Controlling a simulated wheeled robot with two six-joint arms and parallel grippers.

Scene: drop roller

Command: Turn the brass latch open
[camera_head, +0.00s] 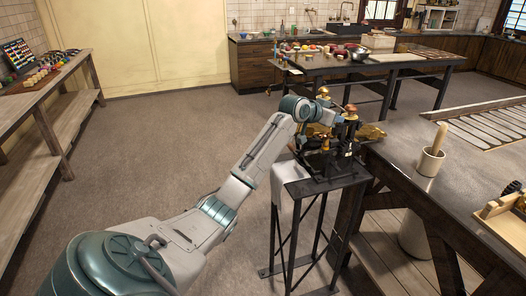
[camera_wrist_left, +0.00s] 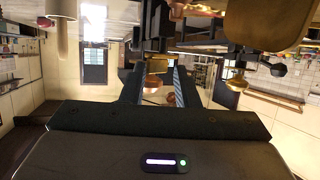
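The drop roller (camera_head: 345,160) is a black machine with brass parts on a narrow black stand. My left gripper (camera_head: 333,116) is at its top, beside an upright post with a copper-coloured knob (camera_head: 351,108). I cannot tell for certain which brass part is the latch. In the left wrist view, which looks upside down, the two dark fingers of my left gripper (camera_wrist_left: 158,85) stand apart. A brass knob (camera_wrist_left: 156,66) shows in the gap between them, and I cannot tell whether they touch it. A large brass piece (camera_wrist_left: 268,22) is at the upper right. My right gripper is out of view.
A metal-topped workbench (camera_head: 455,190) stands close to the right of the stand, with a pestle in a cup (camera_head: 432,157). A long table with bowls (camera_head: 350,62) is behind. A wooden shelf bench (camera_head: 50,85) is at the left. The floor between is clear.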

